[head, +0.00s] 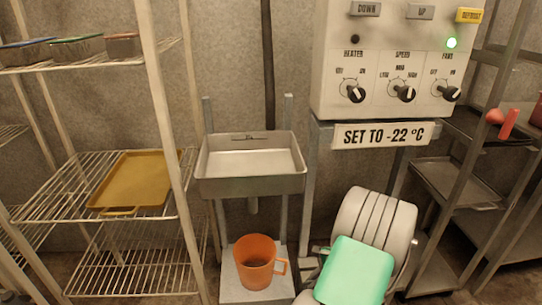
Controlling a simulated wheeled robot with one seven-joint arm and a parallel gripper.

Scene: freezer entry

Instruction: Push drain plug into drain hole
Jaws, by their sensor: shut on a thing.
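I cannot make out the drain hole, and the front wall hides part of the floor. I see no drain plug that I can identify. My gripper is not in this view, so what it holds cannot be seen.
An orange mug (255,262) stands on a low stand below the sink. A green box-like thing (355,272) sits by a grey ribbed drum (378,218). Wire shelves (120,250) with a yellow tray (132,180) stand left; a control panel (400,55) is at right.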

